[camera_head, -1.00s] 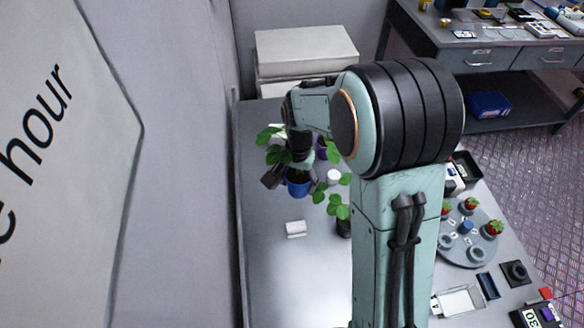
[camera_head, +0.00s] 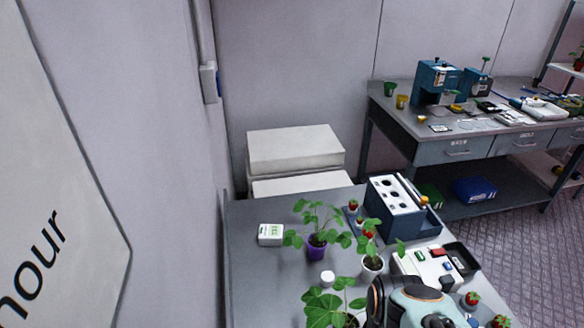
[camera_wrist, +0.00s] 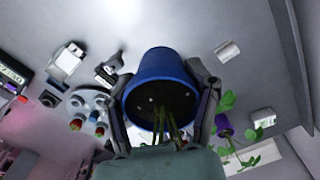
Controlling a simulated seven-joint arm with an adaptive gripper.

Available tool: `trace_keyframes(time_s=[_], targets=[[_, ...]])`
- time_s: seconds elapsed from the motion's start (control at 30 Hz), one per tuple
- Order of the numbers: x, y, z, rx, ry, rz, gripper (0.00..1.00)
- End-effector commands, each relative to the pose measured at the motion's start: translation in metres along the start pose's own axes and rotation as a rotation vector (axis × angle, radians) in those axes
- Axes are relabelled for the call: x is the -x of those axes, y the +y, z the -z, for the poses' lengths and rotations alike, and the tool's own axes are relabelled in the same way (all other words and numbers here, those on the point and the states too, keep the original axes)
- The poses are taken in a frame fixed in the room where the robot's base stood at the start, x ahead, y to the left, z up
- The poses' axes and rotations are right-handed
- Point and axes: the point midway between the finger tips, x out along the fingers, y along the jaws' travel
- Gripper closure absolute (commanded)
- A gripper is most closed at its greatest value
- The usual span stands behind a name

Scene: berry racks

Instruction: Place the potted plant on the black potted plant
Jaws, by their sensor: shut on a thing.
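In the wrist view my gripper (camera_wrist: 163,88) is shut on a blue pot (camera_wrist: 165,70), one finger on each side. Its dark soil and green stems face the camera. In the head view my gripper's fingers and the blue pot do not show; only part of my arm is at the bottom edge. A leafy plant (camera_head: 333,303) stands at the bottom of the head view; its pot is mostly cut off, so I cannot tell whether it is the black potted plant. A plant in a purple pot (camera_head: 317,247) stands behind it.
A white box (camera_head: 271,235) and small white jar (camera_head: 327,278) are near the purple pot. The table's left side (camera_head: 257,292) is clear.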

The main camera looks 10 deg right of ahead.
Motion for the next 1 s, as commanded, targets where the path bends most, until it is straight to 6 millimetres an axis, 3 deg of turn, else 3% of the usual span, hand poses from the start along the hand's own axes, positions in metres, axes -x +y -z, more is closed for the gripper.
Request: trace_keyframes(time_s=[0.17,0.37,0.6,0.83,1.0], targets=[[-0.010,0.000,0.026,-0.023,-0.007,-0.001,0.81],[-0.034,-0.008,0.079,-0.024,-0.005,-0.001,0.81],[-0.077,-0.015,0.122,-0.022,-0.004,-0.001,0.81],[-0.095,-0.018,0.138,-0.022,0.000,0.000,0.81],[-0.121,-0.018,0.139,-0.022,-0.002,-0.001,0.81]])
